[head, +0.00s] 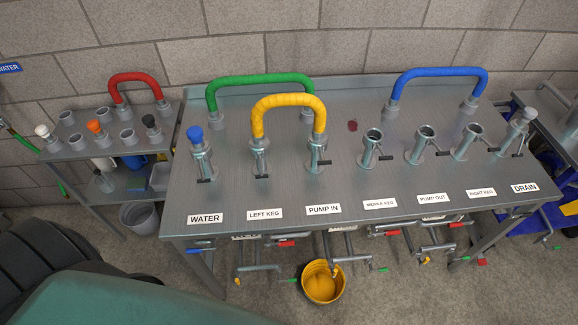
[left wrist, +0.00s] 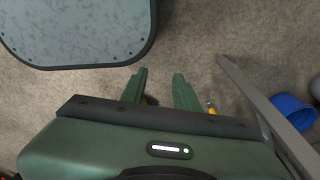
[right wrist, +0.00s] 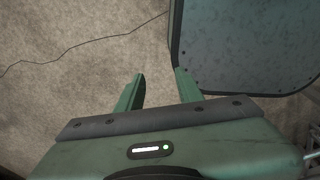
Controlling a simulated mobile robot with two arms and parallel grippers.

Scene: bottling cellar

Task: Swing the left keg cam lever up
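The left keg port (head: 260,157) is a metal stub on the steel table, behind the LEFT KEG label (head: 265,214). One end of the yellow hose (head: 290,101) sits on it; the other end is on the pump in port (head: 318,155). The left keg cam lever (head: 262,177), small with a dark grip, sits low on the front of the stub; its exact angle is hard to tell. My left gripper (left wrist: 160,76) is open and empty above the floor in the left wrist view. My right gripper (right wrist: 157,72) is open and empty in the right wrist view. Neither gripper shows in the head view.
A blue plug (head: 195,134) caps the water port. Green (head: 260,79) and blue (head: 438,72) hoses arch behind. Valves with coloured handles hang below the front edge, over a yellow bucket (head: 323,282). A side shelf with a red hose (head: 135,77) stands left.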

